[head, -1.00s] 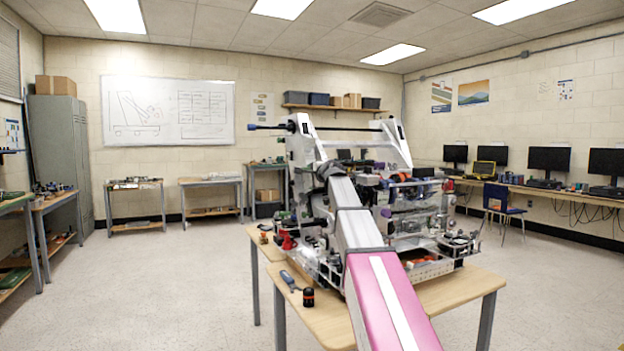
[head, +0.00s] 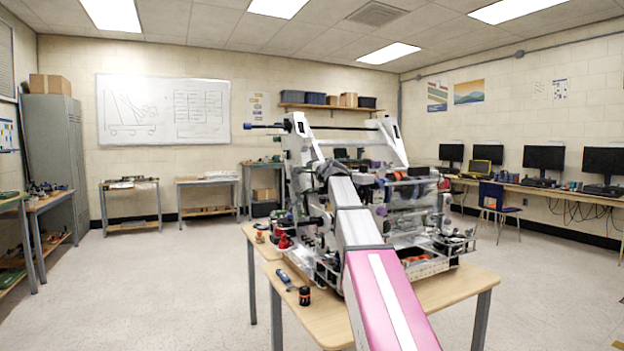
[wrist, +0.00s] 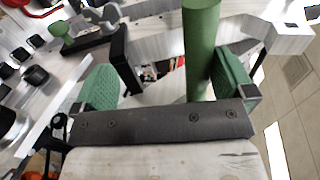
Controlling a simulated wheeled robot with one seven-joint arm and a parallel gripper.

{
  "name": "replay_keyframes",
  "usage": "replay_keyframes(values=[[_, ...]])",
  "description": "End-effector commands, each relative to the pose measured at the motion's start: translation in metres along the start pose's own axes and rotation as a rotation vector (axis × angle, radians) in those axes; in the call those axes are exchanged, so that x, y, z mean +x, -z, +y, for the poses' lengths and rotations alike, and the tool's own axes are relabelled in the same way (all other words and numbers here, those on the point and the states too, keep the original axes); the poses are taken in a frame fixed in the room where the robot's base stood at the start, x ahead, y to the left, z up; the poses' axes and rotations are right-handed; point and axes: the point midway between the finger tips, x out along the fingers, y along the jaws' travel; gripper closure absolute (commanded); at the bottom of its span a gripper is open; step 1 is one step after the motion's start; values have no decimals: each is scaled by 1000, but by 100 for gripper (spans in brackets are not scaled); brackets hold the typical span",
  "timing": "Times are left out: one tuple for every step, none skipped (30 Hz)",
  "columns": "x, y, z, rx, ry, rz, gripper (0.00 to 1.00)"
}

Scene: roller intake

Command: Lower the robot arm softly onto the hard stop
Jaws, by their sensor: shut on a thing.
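The bench robot (head: 420,205) stands on a wooden table, a dense frame of metal, wires and parts. Its pale arm uprights (head: 392,145) lean at the back, with a dark bar across the top. In the wrist view, my gripper (wrist: 168,82) has green pads on both sides of the bench robot's parts and is shut on part of its arm. A green roller (wrist: 199,50) runs between the pads, close to the right one. A dark bracket (wrist: 120,62) is beside the left pad. The exact contact is unclear. My forearm hides my gripper in the head view. I cannot make out the hard stop.
The wooden table (head: 455,290) has a screwdriver (head: 287,281) and a small dark-and-orange object (head: 304,296) on its left part. Floor is clear to the left. A blue chair (head: 497,200) and a monitor bench stand at the right.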

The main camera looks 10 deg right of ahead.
Motion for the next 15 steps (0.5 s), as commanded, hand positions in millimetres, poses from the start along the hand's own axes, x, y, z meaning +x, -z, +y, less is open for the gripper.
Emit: replay_keyframes(values=[[-6, -2, 15, -3, -30, -7, 28], [-6, -3, 14, -4, -30, -7, 28], [-6, -3, 14, -4, -30, -7, 28], [-6, -3, 14, -4, -30, -7, 28], [-6, -3, 14, -4, -30, -7, 28], [-7, -3, 14, -4, -30, -7, 28], [-8, -3, 14, -5, -30, -7, 28], [-9, -3, 14, -5, -30, -8, 29], [-11, -3, 14, -5, -30, -7, 28], [-12, -3, 14, -5, -30, -8, 28], [-13, -3, 14, -5, -30, -7, 28], [-15, -3, 14, -5, -30, -8, 28], [-16, -3, 14, -5, -30, -8, 29], [-18, -3, 14, -5, -30, -8, 28], [-20, -3, 14, -5, -30, -8, 29]])
